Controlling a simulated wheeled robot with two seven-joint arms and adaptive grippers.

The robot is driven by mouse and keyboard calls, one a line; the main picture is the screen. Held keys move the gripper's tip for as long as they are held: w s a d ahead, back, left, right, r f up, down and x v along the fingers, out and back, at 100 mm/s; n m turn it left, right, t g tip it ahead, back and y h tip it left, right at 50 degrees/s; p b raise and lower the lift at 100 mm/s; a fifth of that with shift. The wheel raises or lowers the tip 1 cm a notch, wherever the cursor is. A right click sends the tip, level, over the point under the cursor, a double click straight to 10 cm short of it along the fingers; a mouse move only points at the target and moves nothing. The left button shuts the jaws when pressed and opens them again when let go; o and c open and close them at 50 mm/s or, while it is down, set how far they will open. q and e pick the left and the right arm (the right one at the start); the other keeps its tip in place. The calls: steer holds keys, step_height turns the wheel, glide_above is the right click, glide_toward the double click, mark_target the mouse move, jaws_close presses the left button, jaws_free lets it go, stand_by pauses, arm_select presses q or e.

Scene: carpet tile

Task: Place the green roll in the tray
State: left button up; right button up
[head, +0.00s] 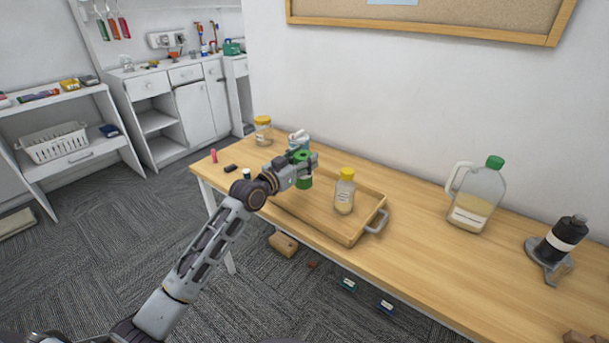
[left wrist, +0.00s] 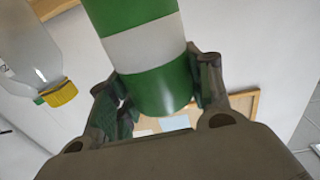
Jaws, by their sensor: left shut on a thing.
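My left gripper (head: 299,166) is shut on the green roll (head: 303,181), over the left part of the wooden tray (head: 334,231). In the left wrist view, the green roll (left wrist: 142,50) has a white band and sits between the two fingers (left wrist: 155,92). I cannot tell whether its lower end touches the tray. A yellow-capped bottle (head: 345,193) stands in the tray to the right of the roll. It also shows in the left wrist view (left wrist: 32,55). The tray has a grey handle at its right end. My right gripper is not in view.
On the table (head: 420,240) stand a yellow-lidded jar (head: 263,131) at the far left, a green-capped jug (head: 477,196) and a dark bottle in a grey holder (head: 561,240) at the right. Small items lie near the left end. The table between tray and jug is clear.

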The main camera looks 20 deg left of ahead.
arm_select(q)
steer(key=shift+f, duration=0.45)
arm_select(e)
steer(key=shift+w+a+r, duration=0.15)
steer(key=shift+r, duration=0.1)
arm_select(q)
step_height(320, 180, down, 4)
steer(key=shift+b, duration=0.5)
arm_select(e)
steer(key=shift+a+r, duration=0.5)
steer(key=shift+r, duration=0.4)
arm_select(q)
steer(key=o, duration=1.1)
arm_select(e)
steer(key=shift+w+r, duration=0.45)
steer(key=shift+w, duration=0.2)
